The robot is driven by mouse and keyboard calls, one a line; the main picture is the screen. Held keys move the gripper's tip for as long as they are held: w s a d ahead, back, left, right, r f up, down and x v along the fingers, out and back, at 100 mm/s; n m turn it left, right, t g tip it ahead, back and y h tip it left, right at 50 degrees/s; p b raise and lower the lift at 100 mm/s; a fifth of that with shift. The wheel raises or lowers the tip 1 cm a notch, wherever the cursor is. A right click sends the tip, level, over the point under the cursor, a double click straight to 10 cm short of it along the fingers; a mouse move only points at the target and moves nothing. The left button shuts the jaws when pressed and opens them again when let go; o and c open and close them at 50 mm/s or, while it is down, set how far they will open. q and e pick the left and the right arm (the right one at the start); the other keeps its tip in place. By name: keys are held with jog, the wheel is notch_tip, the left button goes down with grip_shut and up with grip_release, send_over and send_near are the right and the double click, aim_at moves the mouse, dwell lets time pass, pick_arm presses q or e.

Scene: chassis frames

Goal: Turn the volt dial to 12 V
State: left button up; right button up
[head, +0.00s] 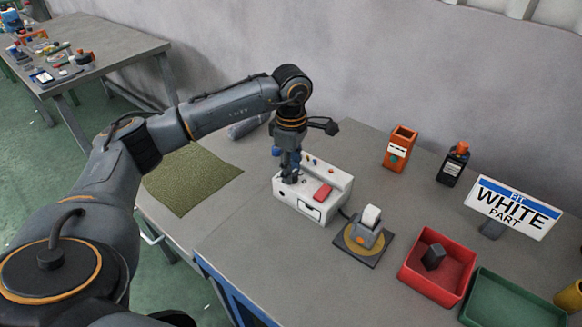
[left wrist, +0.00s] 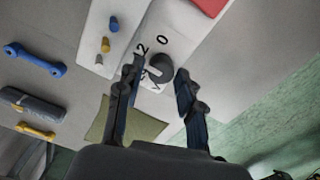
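The volt dial is a round dark grey knob (left wrist: 161,67) with a pale pointer, on the white box (head: 300,205). Printed marks, among them a 2 and a 0, show around it in the left wrist view; others are hidden by a finger, and I cannot read where the pointer stands. My left gripper (left wrist: 160,72) is open, with one finger on each side of the dial; I cannot tell if they touch it. In the head view my left gripper (head: 290,176) hangs over the box's left part and hides the dial. My right gripper is not in view.
A green mat (head: 190,180) lies left.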

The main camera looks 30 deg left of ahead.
pick_arm(q)
jog(key=shift+o, duration=0.3)
notch_tip(320, 180, up, 12)
dwell(0.5)
dwell(0.3)
